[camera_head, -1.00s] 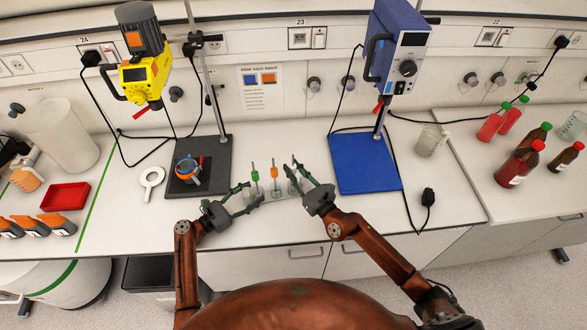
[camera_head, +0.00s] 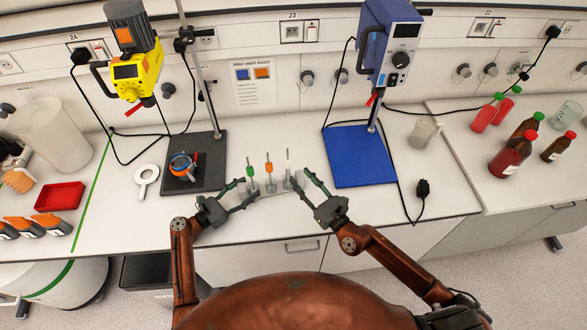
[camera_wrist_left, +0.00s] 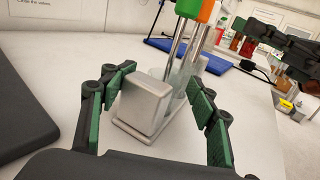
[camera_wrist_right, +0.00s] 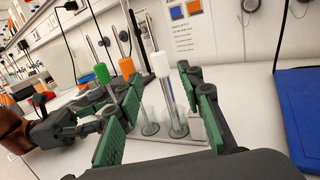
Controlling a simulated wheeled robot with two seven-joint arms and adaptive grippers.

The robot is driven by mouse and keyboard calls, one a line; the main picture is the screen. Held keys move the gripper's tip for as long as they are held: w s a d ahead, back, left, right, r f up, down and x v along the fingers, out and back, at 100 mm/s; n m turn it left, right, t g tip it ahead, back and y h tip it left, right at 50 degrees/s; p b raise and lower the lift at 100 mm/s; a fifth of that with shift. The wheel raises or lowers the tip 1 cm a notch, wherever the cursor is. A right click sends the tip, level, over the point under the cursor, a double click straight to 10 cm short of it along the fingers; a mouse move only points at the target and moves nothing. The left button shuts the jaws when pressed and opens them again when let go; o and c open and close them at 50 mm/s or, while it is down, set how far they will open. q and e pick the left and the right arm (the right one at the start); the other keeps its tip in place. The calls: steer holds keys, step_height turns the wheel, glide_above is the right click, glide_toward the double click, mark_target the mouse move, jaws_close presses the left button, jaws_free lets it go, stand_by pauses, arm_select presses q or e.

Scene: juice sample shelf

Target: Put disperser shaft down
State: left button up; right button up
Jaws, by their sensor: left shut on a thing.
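Three disperser shafts stand upright in a row: green-capped (camera_head: 250,171), orange-capped (camera_head: 269,167) and white-capped (camera_head: 287,168). Their lower ends are in clear tubes on a small rack, whose grey end block (camera_wrist_left: 145,103) shows in the left wrist view. My left gripper (camera_head: 252,193) is at the rack's left end, its fingers on both sides of that block, shut on it. My right gripper (camera_head: 299,178) is open just right of the white-capped shaft. In the right wrist view the white cap (camera_wrist_right: 160,64) shows between the spread fingers, beyond them.
A yellow stirrer (camera_head: 136,70) on a dark-based stand is behind left, with a blue-orange piece (camera_head: 182,165) on the base. A blue device (camera_head: 392,45) stands over a blue plate (camera_head: 357,158) at right. A white ring (camera_head: 146,176) lies left. Bottles stand far right.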

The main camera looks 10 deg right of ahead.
steer(key=v, duration=0.3)
steer(key=shift+s+d, duration=0.15)
steer(key=shift+s, duration=0.2)
arm_select(q)
steer(key=o, duration=1.7)
steer(key=shift+c, duration=0.2)
steer(key=v, duration=1.2)
steer(key=shift+s+f, duration=0.1)
arm_select(e)
steer(key=shift+s, duration=0.1)
